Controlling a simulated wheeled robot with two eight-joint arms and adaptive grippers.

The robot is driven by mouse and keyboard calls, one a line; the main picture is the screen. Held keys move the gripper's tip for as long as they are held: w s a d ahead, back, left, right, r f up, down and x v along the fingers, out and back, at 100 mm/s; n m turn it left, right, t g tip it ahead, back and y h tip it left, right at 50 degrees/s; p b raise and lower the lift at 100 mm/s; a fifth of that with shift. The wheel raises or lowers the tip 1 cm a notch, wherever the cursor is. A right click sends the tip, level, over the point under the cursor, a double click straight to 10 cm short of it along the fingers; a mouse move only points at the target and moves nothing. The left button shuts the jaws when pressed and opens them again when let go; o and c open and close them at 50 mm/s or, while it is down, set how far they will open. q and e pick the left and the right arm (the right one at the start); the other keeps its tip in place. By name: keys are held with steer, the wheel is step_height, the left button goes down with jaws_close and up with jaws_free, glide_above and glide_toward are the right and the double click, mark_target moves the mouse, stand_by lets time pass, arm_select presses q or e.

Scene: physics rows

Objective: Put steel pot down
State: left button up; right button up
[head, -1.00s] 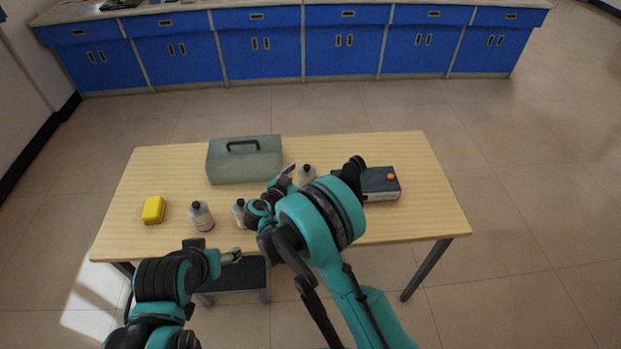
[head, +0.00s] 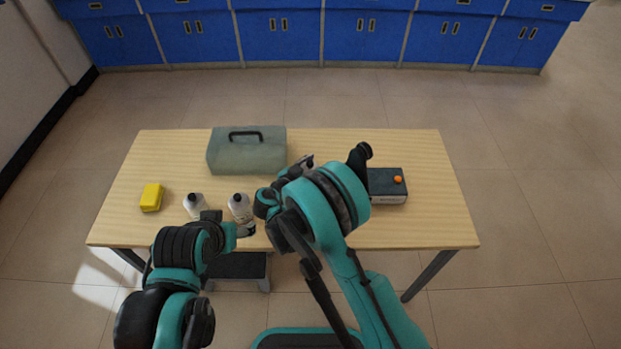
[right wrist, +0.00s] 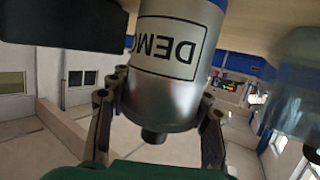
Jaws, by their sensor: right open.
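In the head view my right gripper (head: 300,164) is at the table's middle, largely hidden by my arm. My left gripper (head: 244,231) is at the front edge, close to a black-capped bottle (head: 241,210); its jaw state is unclear.
On the wooden table (head: 420,225) stand a grey-green toolbox (head: 246,158), a yellow box (head: 151,198), another black-capped bottle (head: 194,204) and a dark box with an orange knob (head: 388,190). The table's right end is clear. Blue cabinets (head: 280,38) line the back.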

jaws_close()
steer(key=shift+r, duration=0.2)
steer(key=s+d+r+p, duration=0.6)
steer(key=s+d+r, duration=0.1)
steer(key=d+r, duration=0.2)
steer(key=shift+d+r, duration=0.2)
steer(key=shift+r, duration=0.65)
